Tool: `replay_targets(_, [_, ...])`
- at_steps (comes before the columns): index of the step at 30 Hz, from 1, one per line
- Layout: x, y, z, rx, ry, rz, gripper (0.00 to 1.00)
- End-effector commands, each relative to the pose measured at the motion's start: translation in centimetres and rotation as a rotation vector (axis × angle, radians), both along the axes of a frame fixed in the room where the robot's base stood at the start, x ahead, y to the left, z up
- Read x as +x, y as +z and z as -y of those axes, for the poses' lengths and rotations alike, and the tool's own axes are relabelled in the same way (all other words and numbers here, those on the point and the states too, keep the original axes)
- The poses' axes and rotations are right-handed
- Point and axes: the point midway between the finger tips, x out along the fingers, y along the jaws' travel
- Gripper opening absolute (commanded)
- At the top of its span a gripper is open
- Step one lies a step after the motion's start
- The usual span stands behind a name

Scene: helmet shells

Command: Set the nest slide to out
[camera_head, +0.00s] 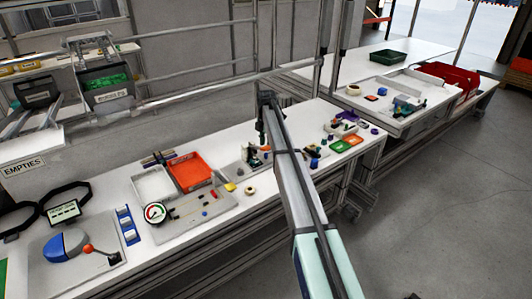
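My arm reaches away from the lower middle of the view over the white workbench (230,215). My gripper (262,143) is small and dark, pointing down at the arm's far end, above or beside a small grey fixture (240,168) with green and dark parts. I cannot tell whether it touches anything or whether its fingers are open. No part is clearly recognisable as the nest slide. At the bench's left, a grey plate (50,275) carries a blue and grey dome (62,247) and a lever with an orange-red knob (88,248). The arm hides part of the bench.
An orange bin (190,170), a white tray (150,187), a round gauge (154,212) and a tool board (195,208) stand between. Small orange and green trays (347,143) lie to the right. A second bench (435,57) stands behind right. The floor (440,200) at right is clear.

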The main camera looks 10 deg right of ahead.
Motion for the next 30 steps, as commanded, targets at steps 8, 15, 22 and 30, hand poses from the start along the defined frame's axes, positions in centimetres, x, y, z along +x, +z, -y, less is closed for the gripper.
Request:
replay_targets(8, [0.0,-4.3,0.0,0.0,0.0,-0.001,0.43])
replay_targets(15, [0.0,-5.9,0.0,0.0,0.0,0.001,0.43])
replay_targets(22, [0.0,-6.0,0.0,0.0,0.0,0.001,0.43])
replay_targets(30, [0.0,-6.0,0.0,0.0,0.0,0.001,0.0])
